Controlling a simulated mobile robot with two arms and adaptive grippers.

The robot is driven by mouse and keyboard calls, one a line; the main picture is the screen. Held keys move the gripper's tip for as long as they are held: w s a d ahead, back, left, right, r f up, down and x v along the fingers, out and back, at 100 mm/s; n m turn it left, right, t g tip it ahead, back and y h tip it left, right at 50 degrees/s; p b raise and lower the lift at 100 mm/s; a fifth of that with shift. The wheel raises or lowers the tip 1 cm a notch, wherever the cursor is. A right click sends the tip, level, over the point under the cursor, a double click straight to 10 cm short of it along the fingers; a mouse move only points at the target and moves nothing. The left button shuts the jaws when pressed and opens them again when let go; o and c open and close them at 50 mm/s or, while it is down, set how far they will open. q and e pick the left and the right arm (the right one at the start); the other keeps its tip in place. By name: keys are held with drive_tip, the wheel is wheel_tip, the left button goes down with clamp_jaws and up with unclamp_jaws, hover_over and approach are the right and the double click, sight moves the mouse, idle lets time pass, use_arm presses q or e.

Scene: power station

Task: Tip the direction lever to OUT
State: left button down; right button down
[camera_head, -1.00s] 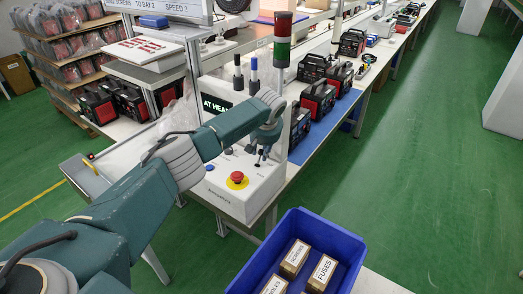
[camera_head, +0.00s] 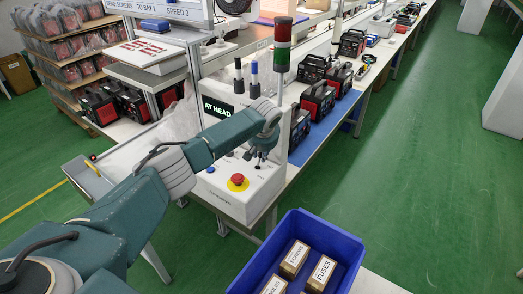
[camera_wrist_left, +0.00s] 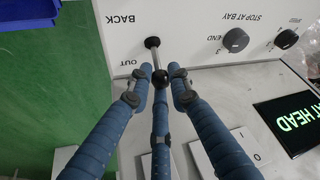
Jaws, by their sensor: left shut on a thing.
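The direction lever (camera_wrist_left: 156,60) shows in the left wrist view as a pale rod with a black ball tip, on a white panel. Its rod runs down the picture from a dark base, and the ball lies on the side of the OUT label (camera_wrist_left: 122,63), away from the BACK label (camera_wrist_left: 118,20). My left gripper (camera_wrist_left: 161,80) is shut on the lever, with its blue fingers around the ball. In the head view my left gripper (camera_head: 260,152) is over the control box, and it hides most of the lever. My right gripper is not in view.
The white control box (camera_head: 225,195) carries a red stop button (camera_head: 238,179) on yellow. Its display (camera_head: 217,107) reads AT HEAD. Black knobs (camera_wrist_left: 236,40) sit near the lever. A red-green signal tower (camera_head: 282,45) stands behind. A blue bin (camera_head: 337,235) with labelled boxes stands front right.

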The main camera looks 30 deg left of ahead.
use_arm(q)
drive_tip(key=s+t+p, duration=0.2)
drive_tip(key=p, duration=0.2)
drive_tip(key=shift+s+a+f+t+p, duration=0.1)
drive_tip(key=shift+s+t+p, duration=0.15)
drive_tip(key=shift+t+p, duration=0.25)
drive_tip(key=shift+s+f+n+t+b, duration=0.15)
drive_tip(key=shift+s+n+t+b, duration=0.15)
drive_tip(key=shift+t, duration=0.2)
drive_tip(key=shift+s+f+t+b, duration=0.15)
drive_tip(key=shift+f+t+b, duration=0.05)
drive_tip(key=shift+t+b, duration=0.25)
drive_tip(key=t+b, duration=0.1)
drive_tip(key=b, duration=0.1)
drive_tip(key=s+t+b, duration=0.1)
drive_tip(key=b, duration=0.2)
drive_tip(key=s+f+n+t+b, duration=0.1)
drive_tip(key=t+b, duration=0.1)
drive_tip(key=shift+a, duration=0.2)
drive_tip(key=shift+s+r+t+h+b, duration=0.1)
drive_tip(key=shift+s+t+h+b, duration=0.15)
drive_tip(key=shift+t+b, duration=0.65)
drive_tip(key=shift+g+b, duration=0.3)
drive_tip(key=shift+g, duration=0.05)
drive_tip(key=c, duration=1.9)
unclamp_jaws()
